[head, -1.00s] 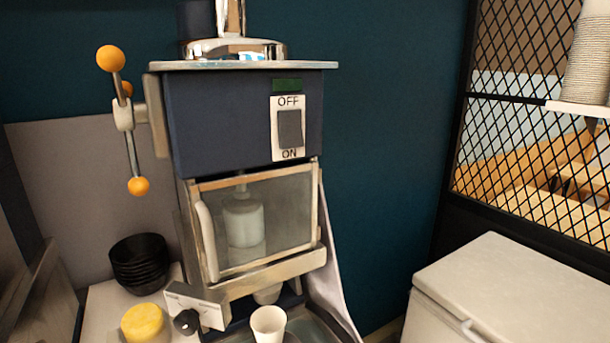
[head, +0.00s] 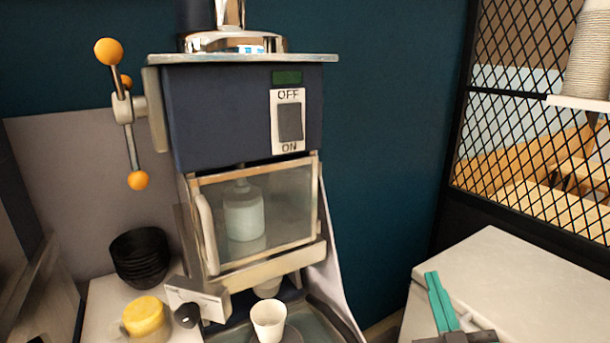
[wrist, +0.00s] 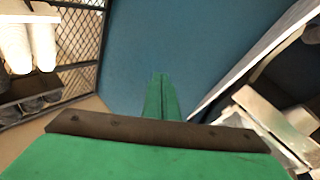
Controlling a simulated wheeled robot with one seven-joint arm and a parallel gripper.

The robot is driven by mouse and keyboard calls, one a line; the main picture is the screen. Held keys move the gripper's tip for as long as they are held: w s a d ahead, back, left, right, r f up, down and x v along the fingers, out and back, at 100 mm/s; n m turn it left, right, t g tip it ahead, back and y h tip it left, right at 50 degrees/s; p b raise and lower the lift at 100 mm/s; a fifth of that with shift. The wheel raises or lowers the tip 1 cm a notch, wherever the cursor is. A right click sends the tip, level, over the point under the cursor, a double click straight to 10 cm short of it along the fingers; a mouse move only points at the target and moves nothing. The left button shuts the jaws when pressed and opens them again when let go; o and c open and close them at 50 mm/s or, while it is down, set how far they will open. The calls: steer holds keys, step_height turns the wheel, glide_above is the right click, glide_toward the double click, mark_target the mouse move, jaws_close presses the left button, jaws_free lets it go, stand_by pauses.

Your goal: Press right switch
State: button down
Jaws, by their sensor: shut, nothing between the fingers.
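The switch (head: 290,122) is a dark grey rocker in a white plate marked OFF above and ON below. It sits on the right of the dark blue front of the machine (head: 220,120). My gripper (head: 434,286) shows at the lower right of the head view, its green fingers pointing up, over the white chest. It is low and to the right of the switch, well apart from it. In the wrist view its green fingers (wrist: 162,95) are together with nothing between them. The switch cannot be made out in the wrist view.
A white cup (head: 268,320) stands below the machine's glass-fronted door (head: 255,215). A lever with orange knobs (head: 109,52) is at the left. Black bowls (head: 140,258) and a yellow-topped container (head: 144,316) stand on the counter. A white chest (head: 500,265) is at right.

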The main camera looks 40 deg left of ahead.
mark_target(294, 138)
step_height(294, 138, up, 10)
steer(key=s+a+r+n+g+y, duration=0.1)
steer(key=a+n+g+y, duration=0.25)
steer(key=n, duration=0.25)
steer(key=s+a+r+n+g, duration=0.2)
steer(key=s+r+n+g, duration=0.1)
steer(key=s+r+n, duration=0.4)
steer(key=s+a+r+n+g, duration=0.3)
steer(key=s+r+n, duration=0.5)
steer(key=r, duration=0.3)
steer(key=shift+s+a+r+g, duration=0.25)
steer(key=shift+s+g, duration=0.5)
steer(key=x, duration=1.4)
steer(key=shift+w+d, duration=0.1)
steer(key=shift+w, duration=0.1)
